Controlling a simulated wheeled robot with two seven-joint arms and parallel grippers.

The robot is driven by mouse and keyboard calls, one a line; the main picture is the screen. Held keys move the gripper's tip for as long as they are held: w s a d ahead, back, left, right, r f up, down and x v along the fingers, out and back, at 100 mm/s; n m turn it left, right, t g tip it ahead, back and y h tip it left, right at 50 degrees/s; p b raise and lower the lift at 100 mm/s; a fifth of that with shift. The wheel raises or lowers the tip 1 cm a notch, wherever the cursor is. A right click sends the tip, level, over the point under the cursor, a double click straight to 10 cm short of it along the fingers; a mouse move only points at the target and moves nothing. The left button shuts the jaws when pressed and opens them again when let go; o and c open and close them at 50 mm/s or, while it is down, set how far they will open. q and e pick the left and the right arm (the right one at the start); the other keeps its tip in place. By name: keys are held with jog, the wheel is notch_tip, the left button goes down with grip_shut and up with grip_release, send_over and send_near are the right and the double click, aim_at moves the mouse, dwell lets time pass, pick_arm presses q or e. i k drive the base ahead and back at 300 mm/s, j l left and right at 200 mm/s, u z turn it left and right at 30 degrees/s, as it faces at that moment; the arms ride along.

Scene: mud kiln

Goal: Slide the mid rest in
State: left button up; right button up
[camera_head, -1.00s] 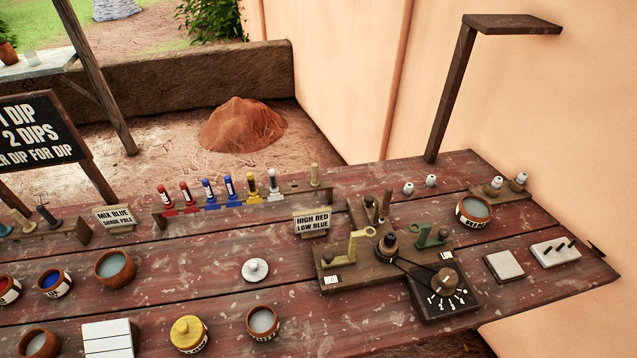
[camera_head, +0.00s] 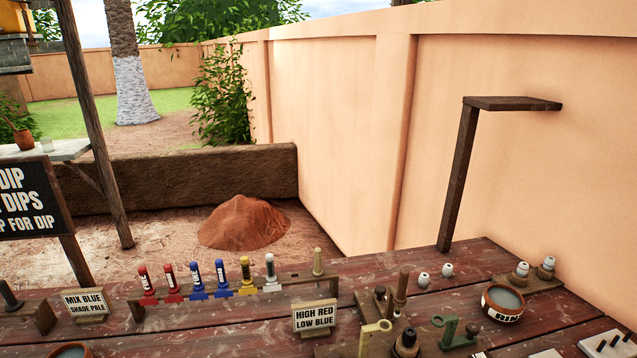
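A wooden jig (camera_head: 368,307) stands at the bottom edge right of centre, its near part cut off by the frame. It bears a cream lever-like piece (camera_head: 374,336), a green one (camera_head: 446,332), upright wooden pegs (camera_head: 402,288) and a dark round knob (camera_head: 407,342). I cannot tell which part is the mid rest, or whether any rest is slid in. Neither of my grippers shows.
A rack with red, blue, yellow and white sticks (camera_head: 220,286) stands left of a HIGH RED LOW BLUE sign (camera_head: 314,317). A labelled bowl (camera_head: 503,303) and small white knobs (camera_head: 446,270) sit at right.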

aim_at(386, 309)
jog(key=l+u, duration=0.35)
jog(key=l, duration=0.2)
jog(key=l+u, duration=0.4)
jog(key=l, duration=0.15)
